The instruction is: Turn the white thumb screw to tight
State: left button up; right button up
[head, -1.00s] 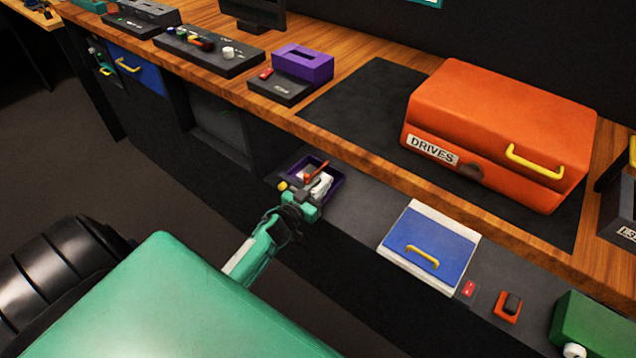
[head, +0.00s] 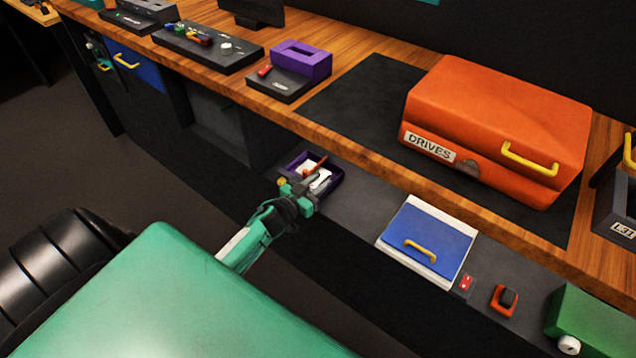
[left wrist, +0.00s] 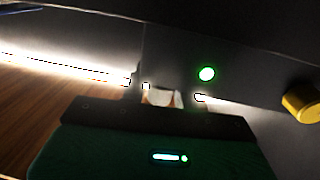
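My left gripper (head: 303,192) is at the front panel, at the near edge of a purple-rimmed tray (head: 337,184), and hides part of it. In the left wrist view, a small white and brownish thing (left wrist: 163,97) shows between my left fingertips (left wrist: 170,94). I cannot tell if it is a screw or if the fingers touch it. A white round knob (head: 568,345) sits on the front of a green box (head: 597,322) at the lower right, well away from the gripper. I cannot tell which is the white thumb screw. My right gripper is out of view.
A yellow knob (head: 282,182) is beside my gripper; a lit green lamp (left wrist: 206,74) shows in the left wrist view. An orange tool stands in the tray. Right of it are a blue-lidded box (head: 428,238) and an orange switch (head: 504,300). The wooden counter (head: 350,145) overhangs behind.

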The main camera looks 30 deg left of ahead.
pick_arm(q)
jog(key=s+a, duration=0.2)
jog(key=s, duration=1.1)
jog(key=shift+s+a, duration=0.25)
jog(key=shift+s, duration=0.05)
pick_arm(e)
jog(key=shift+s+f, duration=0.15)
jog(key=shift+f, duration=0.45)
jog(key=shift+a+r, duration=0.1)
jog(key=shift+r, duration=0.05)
pick_arm(q)
jog(key=shift+f, duration=0.1)
